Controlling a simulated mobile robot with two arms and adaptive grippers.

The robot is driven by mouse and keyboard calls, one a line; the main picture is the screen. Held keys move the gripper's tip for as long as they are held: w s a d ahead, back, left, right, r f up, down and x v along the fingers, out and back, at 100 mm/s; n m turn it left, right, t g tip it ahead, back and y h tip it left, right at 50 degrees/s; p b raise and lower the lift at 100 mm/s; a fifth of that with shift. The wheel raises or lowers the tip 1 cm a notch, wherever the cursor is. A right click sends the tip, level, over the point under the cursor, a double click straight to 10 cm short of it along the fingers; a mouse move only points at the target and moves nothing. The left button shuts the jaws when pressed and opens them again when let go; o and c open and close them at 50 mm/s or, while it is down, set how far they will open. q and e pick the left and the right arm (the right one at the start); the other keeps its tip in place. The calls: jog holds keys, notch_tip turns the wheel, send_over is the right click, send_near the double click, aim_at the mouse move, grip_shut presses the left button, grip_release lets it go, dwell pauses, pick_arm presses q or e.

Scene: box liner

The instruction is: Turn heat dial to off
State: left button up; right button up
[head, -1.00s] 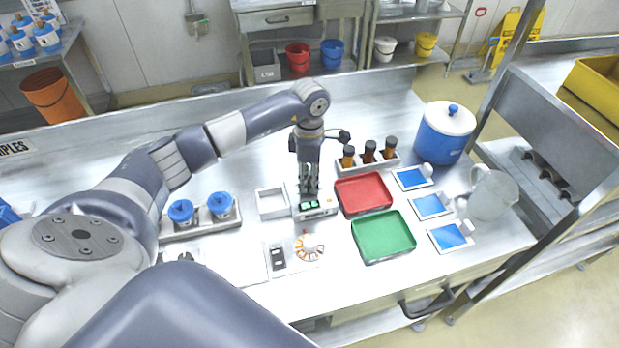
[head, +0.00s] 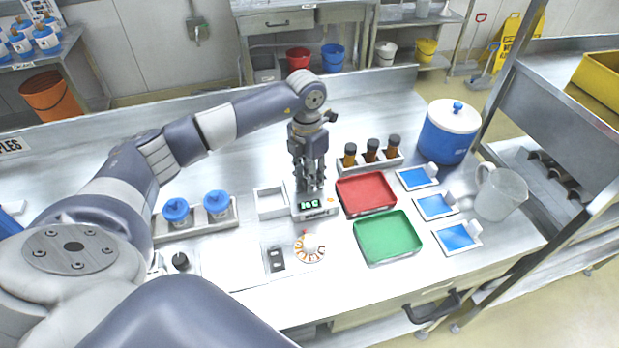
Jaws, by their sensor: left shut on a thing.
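A round white dial (head: 310,247) with an orange-red ring of marks and a small red mark at its top lies at the front middle of the table. A black knob (head: 180,262) sits farther left, partly behind my arm. I cannot tell for certain which is the heat dial. My left gripper (head: 310,188) points down at a small white device (head: 315,209) with a green display, behind the round dial and apart from it. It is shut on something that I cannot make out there. My right gripper is not in view.
A white tray (head: 271,202), a red tray (head: 366,193) and a green tray (head: 387,237) surround the device. A rack with brown bottles (head: 372,152) stands behind. A black switch plate (head: 276,259) lies beside the round dial. Blue-lidded jars (head: 217,204) stand left.

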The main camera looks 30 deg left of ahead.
pick_arm(q)
jog(key=shift+n, duration=0.9)
jog(key=o, duration=1)
jog(key=shift+o, duration=0.2)
notch_tip(320, 180, up, 12)
jog(key=shift+a, duration=0.25)
jog(key=shift+r, duration=0.15)
